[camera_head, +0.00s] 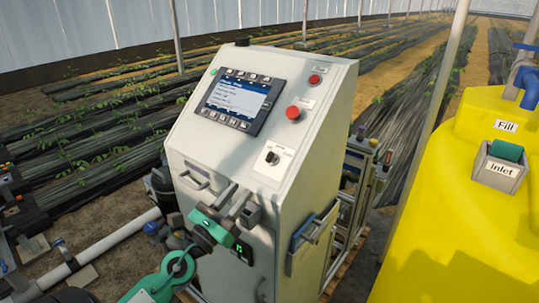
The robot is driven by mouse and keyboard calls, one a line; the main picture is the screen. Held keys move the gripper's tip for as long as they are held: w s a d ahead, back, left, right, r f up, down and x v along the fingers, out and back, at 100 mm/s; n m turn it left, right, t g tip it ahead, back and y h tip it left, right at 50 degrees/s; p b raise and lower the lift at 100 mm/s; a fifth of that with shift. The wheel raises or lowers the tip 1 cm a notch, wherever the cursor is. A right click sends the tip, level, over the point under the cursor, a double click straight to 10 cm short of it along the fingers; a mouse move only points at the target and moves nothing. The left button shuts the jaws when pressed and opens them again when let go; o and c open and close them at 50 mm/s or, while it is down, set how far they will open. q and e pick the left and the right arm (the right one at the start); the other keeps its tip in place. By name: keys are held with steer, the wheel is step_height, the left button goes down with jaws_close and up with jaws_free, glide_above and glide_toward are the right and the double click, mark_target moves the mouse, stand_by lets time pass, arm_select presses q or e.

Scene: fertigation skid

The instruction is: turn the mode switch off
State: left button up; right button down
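The mode switch (272,158) is a small black rotary knob on a pale plate, low on the right of the sloping front of the grey control cabinet (225,160). Its pointer is too small to read. My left gripper (243,194), green with grey fingers, comes in from the lower left. It is in front of the cabinet, below and left of the switch in the picture. Its two fingers are apart, with nothing seen between them, and it does not touch the switch. My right gripper is not in view.
The cabinet also carries a display (240,100), a red mushroom button (293,112), a small red button (314,79) and a handle (194,180). A yellow tank (465,215) stands at the right. A white pipe (105,243) runs at the lower left.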

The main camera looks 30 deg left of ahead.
mark_target(267, 157)
arm_select(q)
steer(key=p+x, duration=0.7)
steer(key=x, duration=0.5)
steer(key=shift+w+a+r, duration=0.1)
steer(key=shift+r, duration=0.05)
steer(key=shift+w+r+p, duration=0.15)
steer(key=shift+w+p, duration=0.25)
steer(key=shift+w, duration=0.3)
jaws_close()
